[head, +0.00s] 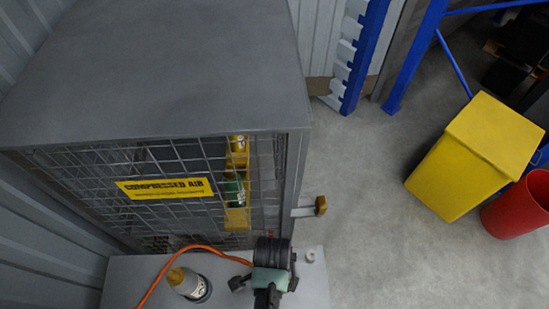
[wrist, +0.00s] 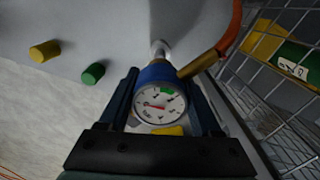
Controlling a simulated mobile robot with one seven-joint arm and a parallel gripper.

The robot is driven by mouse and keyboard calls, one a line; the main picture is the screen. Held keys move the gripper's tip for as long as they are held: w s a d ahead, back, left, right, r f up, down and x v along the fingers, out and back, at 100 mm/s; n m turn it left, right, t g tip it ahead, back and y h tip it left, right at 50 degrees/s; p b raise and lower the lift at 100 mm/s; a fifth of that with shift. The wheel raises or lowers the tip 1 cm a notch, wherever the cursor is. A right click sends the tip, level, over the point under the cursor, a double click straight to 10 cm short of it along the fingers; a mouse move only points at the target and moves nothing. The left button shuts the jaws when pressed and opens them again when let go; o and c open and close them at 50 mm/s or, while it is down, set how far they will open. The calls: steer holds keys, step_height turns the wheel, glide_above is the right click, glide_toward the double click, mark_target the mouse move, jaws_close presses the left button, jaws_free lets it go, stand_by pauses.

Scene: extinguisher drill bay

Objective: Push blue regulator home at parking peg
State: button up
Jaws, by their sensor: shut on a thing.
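The blue regulator (wrist: 155,74) with its round white gauge (wrist: 160,102) sits between the fingers of my gripper (wrist: 160,84) in the wrist view. The gripper is shut on it. A brass stem (wrist: 198,64) sticks out of its right side. A short pale metal pin (wrist: 160,48), probably the parking peg, shows just beyond the regulator's far end; I cannot tell how far it goes in. In the head view my gripper (head: 271,262) is over the right part of the grey bench (head: 125,285) and hides the regulator.
An orange hose (head: 190,248) arches over the bench by a yellow-topped cylinder (head: 188,283). The mesh cage (head: 100,165) stands close behind. A yellow knob (wrist: 45,51) and a green knob (wrist: 93,73) are left of my gripper. A yellow bin (head: 465,155) stands right; floor between is clear.

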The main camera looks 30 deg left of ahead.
steer(key=shift+f+b, duration=1.9)
steer(key=shift+b, duration=0.25)
steer(key=shift+f+p, duration=0.2)
steer(key=shift+p, duration=0.2)
steer(key=shift+f, duration=0.25)
steer(key=shift+f+b, duration=0.8)
steer(key=shift+f, duration=0.15)
steer(key=shift+f+b, duration=0.35)
steer(key=shift+f, duration=0.5)
stand_by(1.0)
steer(key=o, duration=1.5)
steer(key=shift+s, duration=0.1)
step_height(320, 180, up, 13)
steer(key=shift+r, duration=0.1)
